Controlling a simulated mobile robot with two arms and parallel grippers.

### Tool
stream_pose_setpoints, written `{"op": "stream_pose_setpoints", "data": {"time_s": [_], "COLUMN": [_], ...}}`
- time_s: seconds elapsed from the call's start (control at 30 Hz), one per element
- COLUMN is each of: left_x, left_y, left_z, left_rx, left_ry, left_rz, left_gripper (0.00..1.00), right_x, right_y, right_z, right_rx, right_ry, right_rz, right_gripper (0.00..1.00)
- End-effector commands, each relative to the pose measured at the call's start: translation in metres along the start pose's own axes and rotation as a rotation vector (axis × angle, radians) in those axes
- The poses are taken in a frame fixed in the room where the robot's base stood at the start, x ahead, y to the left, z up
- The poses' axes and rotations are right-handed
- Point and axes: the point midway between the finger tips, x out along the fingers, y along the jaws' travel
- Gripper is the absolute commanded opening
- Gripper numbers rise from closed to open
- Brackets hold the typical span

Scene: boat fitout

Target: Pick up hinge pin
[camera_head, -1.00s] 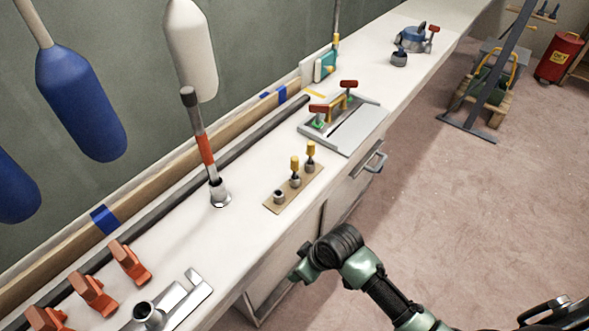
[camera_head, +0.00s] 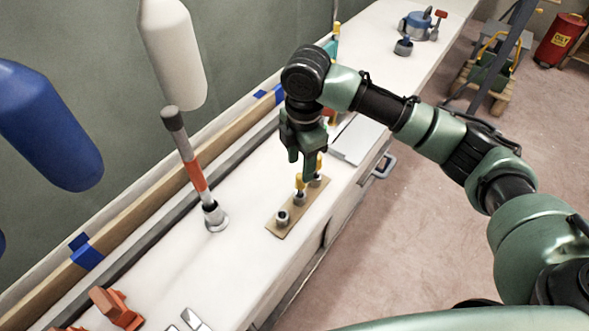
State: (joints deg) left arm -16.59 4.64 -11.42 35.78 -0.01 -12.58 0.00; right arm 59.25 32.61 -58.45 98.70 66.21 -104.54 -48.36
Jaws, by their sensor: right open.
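The nearer pin (camera_head: 299,184) is just below my right gripper. The farther pin (camera_head: 319,163) is partly hidden behind a gripper finger. A third grey socket (camera_head: 283,217) at the near end of the board holds no pin. My right gripper (camera_head: 301,168) points down over the board, open, with nothing seen between its fingers. I cannot tell whether it touches a pin. My left gripper is not in view.
A red-and-grey handle (camera_head: 189,160) stands tilted in a round deck socket left of the board. White (camera_head: 172,55) and blue (camera_head: 45,120) fenders hang by the wall. Orange clamps (camera_head: 117,309) sit at the near left.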

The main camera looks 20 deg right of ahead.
Motion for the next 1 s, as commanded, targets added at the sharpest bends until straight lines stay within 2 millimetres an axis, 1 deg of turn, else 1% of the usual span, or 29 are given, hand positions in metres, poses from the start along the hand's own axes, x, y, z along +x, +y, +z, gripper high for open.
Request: {"op": "stream_pose_setpoints", "data": {"time_s": [0.03,0.07,0.17,0.4,0.57,0.7,0.8,1.0], "left_x": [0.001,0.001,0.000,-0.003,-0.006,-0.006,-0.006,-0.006], "left_y": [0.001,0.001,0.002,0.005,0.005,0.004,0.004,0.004], "left_z": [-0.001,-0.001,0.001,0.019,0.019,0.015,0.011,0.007], "left_rx": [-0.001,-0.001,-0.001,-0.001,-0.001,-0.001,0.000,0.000], "left_ry": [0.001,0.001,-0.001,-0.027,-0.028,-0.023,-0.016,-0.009], "left_rz": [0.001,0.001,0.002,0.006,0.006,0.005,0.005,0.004], "left_gripper": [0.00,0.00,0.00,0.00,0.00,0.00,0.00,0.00], "right_x": [-0.007,-0.010,-0.009,0.017,0.040,0.058,0.063,0.064], "right_y": [0.002,0.002,0.002,0.002,0.005,0.005,0.005,0.005], "right_z": [0.006,0.008,0.012,0.011,0.007,0.008,0.008,0.008], "right_rx": [-0.012,-0.018,-0.027,-0.029,-0.028,-0.028,-0.028,-0.029], "right_ry": [-0.014,-0.017,-0.024,-0.023,-0.023,-0.023,-0.024,-0.023], "right_rz": [-0.005,-0.010,-0.020,-0.021,-0.021,-0.019,-0.017,-0.016], "right_gripper": [0.46,0.46,0.46,0.46,0.46,0.46,0.46,0.46]}}
